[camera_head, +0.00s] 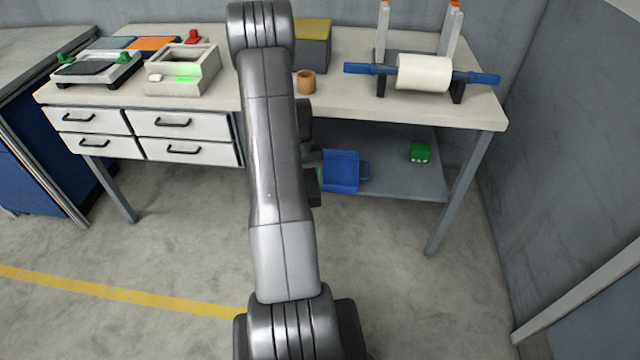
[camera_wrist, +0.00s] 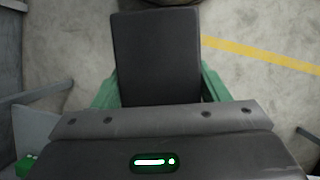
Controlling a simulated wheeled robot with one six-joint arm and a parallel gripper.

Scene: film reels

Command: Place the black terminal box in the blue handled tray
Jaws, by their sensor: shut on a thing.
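The black terminal box (camera_wrist: 157,58) fills the upper middle of the wrist view. My gripper (camera_wrist: 158,88) is shut on it, with a green finger at each side of the box. In the head view my arm covers most of the gripper, and a dark piece beside the arm cannot be told clearly as box or gripper. The blue handled tray (camera_head: 343,172) sits on the lower shelf, just right of my arm, with its left part hidden behind the arm. The gripper end is close to the tray's left side; the exact gap cannot be told.
The grey lower shelf (camera_head: 398,181) also bears a small green block (camera_head: 420,153) right of the tray. Above is the worktop (camera_head: 350,100) with a white roll (camera_head: 424,73) and a brown cup (camera_head: 305,82). White drawers (camera_head: 175,122) hang left; a table leg (camera_head: 460,195) stands right.

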